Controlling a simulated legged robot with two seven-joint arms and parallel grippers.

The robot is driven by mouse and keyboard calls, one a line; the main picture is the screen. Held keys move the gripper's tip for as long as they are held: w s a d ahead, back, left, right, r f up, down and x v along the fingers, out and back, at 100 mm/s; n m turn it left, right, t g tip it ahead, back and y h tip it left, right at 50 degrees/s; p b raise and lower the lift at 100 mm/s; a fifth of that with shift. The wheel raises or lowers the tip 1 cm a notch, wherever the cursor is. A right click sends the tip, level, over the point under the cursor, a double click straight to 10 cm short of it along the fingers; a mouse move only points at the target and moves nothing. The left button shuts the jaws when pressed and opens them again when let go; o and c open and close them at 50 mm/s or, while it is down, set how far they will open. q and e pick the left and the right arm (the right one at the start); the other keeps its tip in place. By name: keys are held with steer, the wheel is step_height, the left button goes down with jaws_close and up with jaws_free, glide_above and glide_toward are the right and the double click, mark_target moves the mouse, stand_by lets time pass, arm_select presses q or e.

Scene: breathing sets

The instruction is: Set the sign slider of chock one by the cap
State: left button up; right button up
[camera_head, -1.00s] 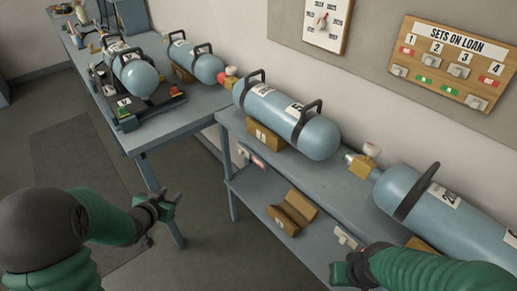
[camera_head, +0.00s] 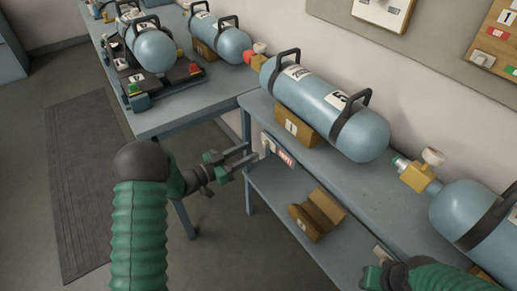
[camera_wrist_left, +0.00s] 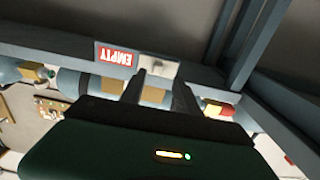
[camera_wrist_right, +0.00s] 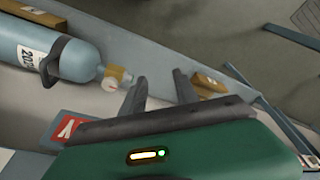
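Chock one (camera_head: 291,128), a wooden block marked 1, stands on the bench under a blue cylinder (camera_head: 325,103). Its sign slider is on the bench's front edge below, with a pale cap (camera_head: 266,144) left of a red panel (camera_head: 285,158). In the left wrist view the panel (camera_wrist_left: 115,57) reads EMPTY, upside down, beside the pale cap (camera_wrist_left: 160,67). My left gripper (camera_head: 250,157) is open, its fingertips close to the cap, one on either side in the wrist view. Contact cannot be told. My right gripper (camera_wrist_right: 158,88) is open and empty; its fingers are unclear in the head view.
An empty wooden chock (camera_head: 317,212) lies on the lower shelf (camera_head: 270,190). Another cylinder (camera_head: 475,215) lies at right, with a yellow valve block (camera_head: 418,176). A second bench (camera_head: 185,112) with cylinders stands at back left.

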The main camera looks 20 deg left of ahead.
mark_target(263, 144)
arm_select(q)
steer(key=x, duration=0.5)
steer(key=shift+s+d+r, duration=0.15)
steer(key=shift+d, duration=0.1)
steer(key=shift+a, duration=0.25)
steer(key=c, duration=0.6)
steer(key=shift+d, duration=0.1)
jaws_close()
steer(key=shift+r, duration=0.1)
